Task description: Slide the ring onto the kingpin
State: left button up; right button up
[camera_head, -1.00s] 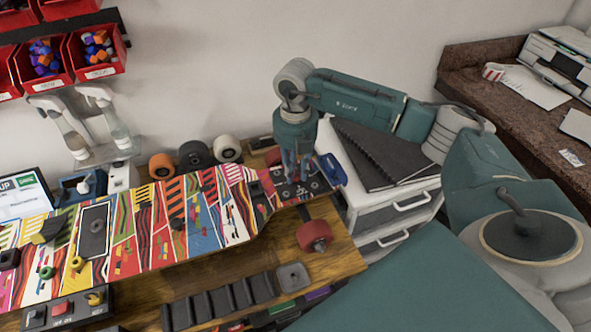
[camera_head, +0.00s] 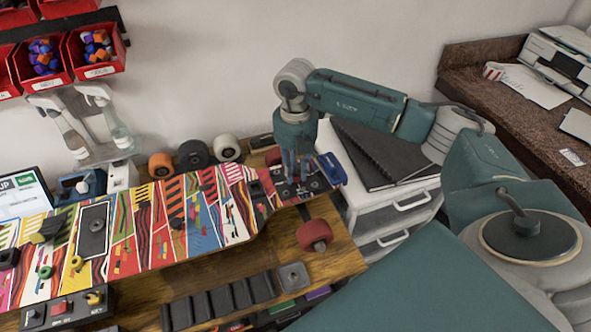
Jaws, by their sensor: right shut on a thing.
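My right gripper (camera_head: 296,177) points down at the right end of the patterned skateboard deck (camera_head: 150,232). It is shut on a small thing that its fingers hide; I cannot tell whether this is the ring. The fingers are over the dark truck plate (camera_head: 316,184) at that end. The kingpin is too small or hidden to make out there, so I cannot tell whether anything is around it. A green ring-like part (camera_head: 46,272) and a yellow one (camera_head: 76,263) are at the deck's left part. My left gripper is not in view.
A red wheel (camera_head: 314,233) is at the deck's near right side. Loose wheels (camera_head: 194,154) stand behind the deck. A dark slotted tray (camera_head: 222,300) lies in front on the wooden bench (camera_head: 345,262). A white drawer unit (camera_head: 395,207) with dark folders is to the right.

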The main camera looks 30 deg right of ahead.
jog(key=o, duration=1)
jog(key=shift+c, duration=0.8)
jog(key=shift+r+p, duration=2.6)
jog(key=shift+r, duration=1.2)
jog(key=shift+f, duration=0.1)
